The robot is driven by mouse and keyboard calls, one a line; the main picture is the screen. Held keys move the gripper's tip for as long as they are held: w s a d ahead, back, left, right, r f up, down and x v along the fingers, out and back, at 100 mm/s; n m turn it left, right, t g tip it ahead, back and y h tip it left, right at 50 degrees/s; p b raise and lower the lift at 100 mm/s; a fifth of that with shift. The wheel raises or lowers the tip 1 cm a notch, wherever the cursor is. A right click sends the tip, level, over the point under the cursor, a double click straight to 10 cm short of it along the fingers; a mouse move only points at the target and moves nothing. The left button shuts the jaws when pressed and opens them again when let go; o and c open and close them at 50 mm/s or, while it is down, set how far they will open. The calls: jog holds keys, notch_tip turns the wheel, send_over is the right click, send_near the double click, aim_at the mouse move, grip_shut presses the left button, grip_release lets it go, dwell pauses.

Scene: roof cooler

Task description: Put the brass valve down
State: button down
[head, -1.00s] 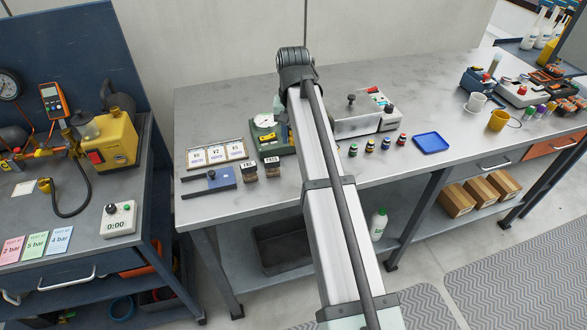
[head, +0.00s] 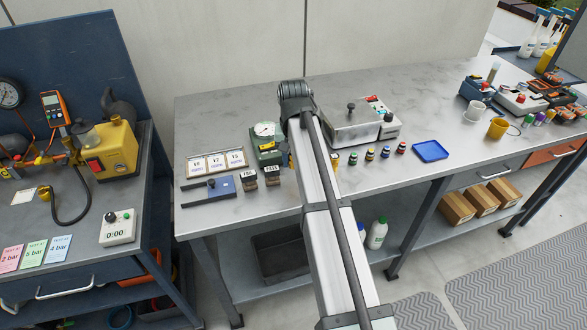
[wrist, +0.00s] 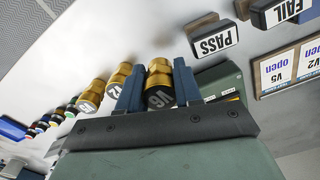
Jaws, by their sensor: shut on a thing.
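In the wrist view, my gripper (wrist: 158,90) has its two blue fingers shut on a brass valve (wrist: 157,72) with a black end whose label looks like V6. The valve sits between the fingers, close to a green device. I cannot tell whether it touches the bench. Two more brass valves, a nearer one (wrist: 118,76) and a farther one (wrist: 92,95), lie to the left of the fingers. In the head view, my arm covers most of my gripper and the held valve.
The green gauge device (head: 266,148) stands on the bench (head: 230,115). Right are small coloured caps (head: 370,154), a blue tray (head: 430,151) and a metal box (head: 350,125).

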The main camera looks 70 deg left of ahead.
aim_at(294, 177)
jog(key=shift+f, duration=2)
jog(key=shift+f, duration=0.2)
jog(key=c, duration=0.8)
grip_release()
jog(key=shift+o, duration=0.2)
notch_tip(294, 177, up, 13)
jog(key=shift+w+a+f, duration=0.1)
jog(key=shift+a+f, duration=0.05)
jog(key=shift+r, duration=0.55)
jog(key=shift+c, duration=1.3)
